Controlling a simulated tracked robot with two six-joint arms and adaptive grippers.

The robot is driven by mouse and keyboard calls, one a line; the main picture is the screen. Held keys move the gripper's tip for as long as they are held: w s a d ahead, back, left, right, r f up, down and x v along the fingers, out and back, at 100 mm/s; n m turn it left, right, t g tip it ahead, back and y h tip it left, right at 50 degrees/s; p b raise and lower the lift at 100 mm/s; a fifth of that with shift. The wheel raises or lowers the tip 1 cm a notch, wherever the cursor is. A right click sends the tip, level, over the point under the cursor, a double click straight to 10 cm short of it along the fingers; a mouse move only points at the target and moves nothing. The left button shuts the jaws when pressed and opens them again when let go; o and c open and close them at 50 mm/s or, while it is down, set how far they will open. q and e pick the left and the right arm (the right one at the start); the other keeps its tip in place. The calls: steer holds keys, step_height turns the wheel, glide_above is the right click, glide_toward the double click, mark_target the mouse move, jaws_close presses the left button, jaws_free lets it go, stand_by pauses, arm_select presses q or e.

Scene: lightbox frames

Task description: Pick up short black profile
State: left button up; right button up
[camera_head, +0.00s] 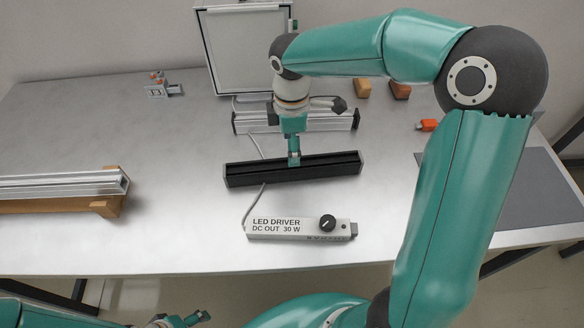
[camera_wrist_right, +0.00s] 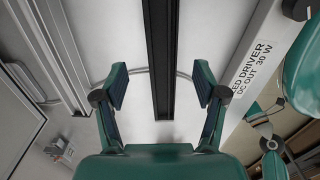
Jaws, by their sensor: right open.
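The short black profile (camera_head: 330,170) lies on the table, running left to right in the head view. In the right wrist view the profile (camera_wrist_right: 161,50) runs lengthwise between the open fingers, with visible free room on both sides. My right gripper (camera_head: 294,160) points down over the profile's middle in the head view; it also shows in the wrist view (camera_wrist_right: 160,86), open and empty. I cannot tell whether the fingertips are above the profile or down beside it. My left gripper (camera_head: 182,320) is partly in view at the bottom edge, away from the profile.
A white LED driver box (camera_head: 290,229) with a black knob lies in front of the profile, with a cable (camera_head: 256,200) alongside. A silver profile (camera_head: 340,121) lies behind. Silver rails on a wooden block (camera_head: 107,205) lie at left. A framed white panel (camera_head: 248,50) stands behind.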

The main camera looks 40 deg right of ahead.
mark_target(294, 169)
steer(key=f, duration=0.6)
steer(key=shift+s+d+f+p, duration=0.1)
steer(key=shift+s+d+p, duration=0.05)
steer(key=shift+s+p, duration=0.15)
steer(key=shift+w+f, duration=0.15)
steer(key=shift+f, duration=0.4)
jaws_close()
